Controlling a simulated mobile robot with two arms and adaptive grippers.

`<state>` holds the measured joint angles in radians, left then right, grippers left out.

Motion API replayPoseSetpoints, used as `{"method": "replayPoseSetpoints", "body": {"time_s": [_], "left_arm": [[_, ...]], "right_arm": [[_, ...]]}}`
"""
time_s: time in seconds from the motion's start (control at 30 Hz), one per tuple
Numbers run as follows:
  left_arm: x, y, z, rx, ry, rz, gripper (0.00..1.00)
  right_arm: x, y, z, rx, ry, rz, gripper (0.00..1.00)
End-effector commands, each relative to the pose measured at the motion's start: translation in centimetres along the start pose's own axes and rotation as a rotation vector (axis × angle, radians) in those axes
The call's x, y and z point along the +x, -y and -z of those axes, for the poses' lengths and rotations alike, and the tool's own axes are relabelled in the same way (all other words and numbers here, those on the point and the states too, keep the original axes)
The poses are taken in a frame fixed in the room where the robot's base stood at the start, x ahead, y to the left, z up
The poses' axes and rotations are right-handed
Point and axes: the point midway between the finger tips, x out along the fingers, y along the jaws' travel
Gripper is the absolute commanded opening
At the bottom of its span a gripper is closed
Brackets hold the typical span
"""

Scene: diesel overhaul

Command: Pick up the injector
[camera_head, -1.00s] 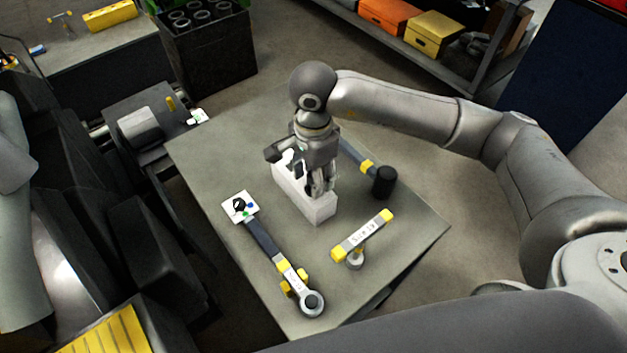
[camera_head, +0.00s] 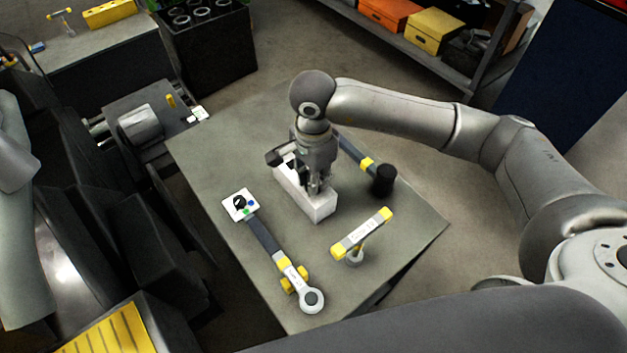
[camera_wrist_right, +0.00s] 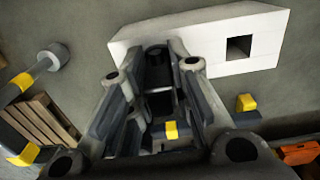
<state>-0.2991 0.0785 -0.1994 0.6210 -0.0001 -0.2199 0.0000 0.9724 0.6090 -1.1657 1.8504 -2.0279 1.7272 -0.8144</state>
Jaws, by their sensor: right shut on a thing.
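The white block (camera_head: 318,208) with square holes lies on the grey table, and my right gripper (camera_head: 316,188) is down over it, pointing downward. In the right wrist view the block (camera_wrist_right: 210,40) shows one empty square hole on the right. There my gripper (camera_wrist_right: 165,60) has its fingers closed around a dark, narrow part (camera_wrist_right: 158,68) at the block's left side. This looks like the injector, but it is mostly hidden by the fingers. I cannot tell how deep it sits in the block. My left gripper is out of view.
A dark-headed hammer (camera_head: 383,180) lies close behind the block to the right. A yellow-ended T-handle tool (camera_head: 362,234) stands in front right. The table's right corner is clear.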

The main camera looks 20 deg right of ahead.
Motion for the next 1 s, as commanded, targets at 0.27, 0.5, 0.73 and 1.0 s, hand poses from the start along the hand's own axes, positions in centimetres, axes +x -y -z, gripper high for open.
{"method": "replayPoseSetpoints", "body": {"time_s": [0.27,0.5,0.73,1.0], "left_arm": [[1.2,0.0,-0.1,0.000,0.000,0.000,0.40],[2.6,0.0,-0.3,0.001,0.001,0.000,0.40],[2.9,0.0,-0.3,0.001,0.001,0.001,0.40],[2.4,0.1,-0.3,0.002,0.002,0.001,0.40]], "right_arm": [[-2.9,0.2,0.0,-0.002,-0.001,0.008,0.00],[-7.6,0.1,0.0,-0.001,-0.001,0.006,0.00],[-10.2,0.1,0.0,0.000,0.000,0.003,0.00],[-11.4,0.0,0.0,0.000,0.000,0.002,0.00]]}}
